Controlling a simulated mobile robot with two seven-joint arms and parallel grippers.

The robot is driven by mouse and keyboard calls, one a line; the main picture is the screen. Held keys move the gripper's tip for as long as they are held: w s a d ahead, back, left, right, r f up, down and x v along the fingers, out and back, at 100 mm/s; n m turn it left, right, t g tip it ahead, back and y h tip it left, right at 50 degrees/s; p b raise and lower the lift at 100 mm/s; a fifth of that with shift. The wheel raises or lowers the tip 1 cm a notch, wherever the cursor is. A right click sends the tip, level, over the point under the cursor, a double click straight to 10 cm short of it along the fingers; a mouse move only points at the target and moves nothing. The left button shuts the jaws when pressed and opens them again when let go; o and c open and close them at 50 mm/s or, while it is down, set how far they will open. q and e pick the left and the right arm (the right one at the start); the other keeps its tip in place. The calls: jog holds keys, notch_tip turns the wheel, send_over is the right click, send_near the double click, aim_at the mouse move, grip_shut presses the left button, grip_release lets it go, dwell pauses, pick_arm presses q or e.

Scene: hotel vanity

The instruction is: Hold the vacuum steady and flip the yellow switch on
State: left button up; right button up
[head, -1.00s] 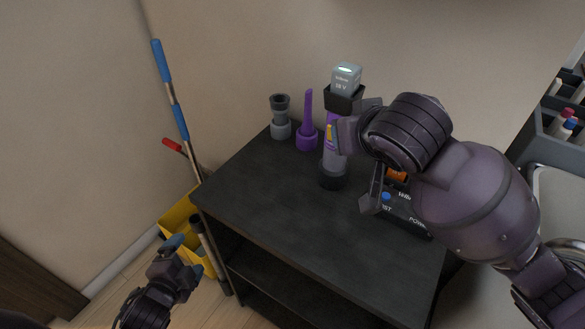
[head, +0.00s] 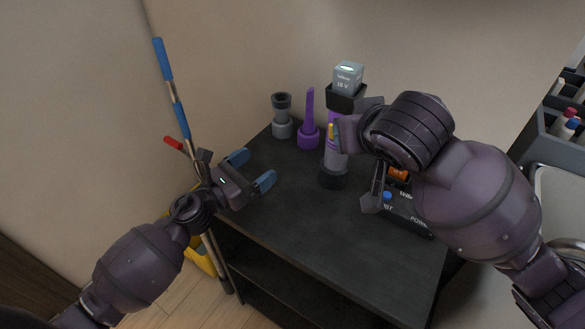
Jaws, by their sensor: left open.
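The vacuum (head: 334,163) stands upright on the black table (head: 300,215), with a grey 18 V battery block (head: 347,76) on top and a purple middle. The yellow switch (head: 331,131) shows as a small strip on its left-facing side. My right gripper (head: 362,118) is at the upper body of the vacuum from the right. One finger overlaps the vacuum's right edge, and I cannot tell whether the jaws are closed on it. My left gripper (head: 251,168) is open and empty over the table's left part, left of the vacuum, with blue fingertips pointing right.
A grey nozzle (head: 281,122) and a purple crevice nozzle (head: 308,130) stand left of the vacuum. A dark box with a blue button (head: 387,196) lies partly behind my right arm. Blue-handled poles (head: 164,60) and a yellow bucket (head: 201,260) are left of the table.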

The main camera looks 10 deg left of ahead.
aim_at(326, 159)
pick_arm(q)
jog(key=d+m+g+h, duration=0.1)
jog(key=d+g, duration=0.1)
jog(key=w+d+m+g+h, duration=0.1)
jog(key=d, duration=0.2)
jog(key=w+d+f+m+g+h, duration=0.1)
jog(key=d+m+g, duration=0.1)
jog(key=d, duration=0.1)
jog(key=shift+w+d+g+h, duration=0.1)
jog(key=shift+d+g+h, duration=0.15)
jog(key=shift+g+h, duration=0.05)
jog(key=x, duration=1)
jog(key=shift+w+d, duration=0.2)
jog(key=shift+d, duration=0.05)
jog(key=shift+c, duration=0.4)
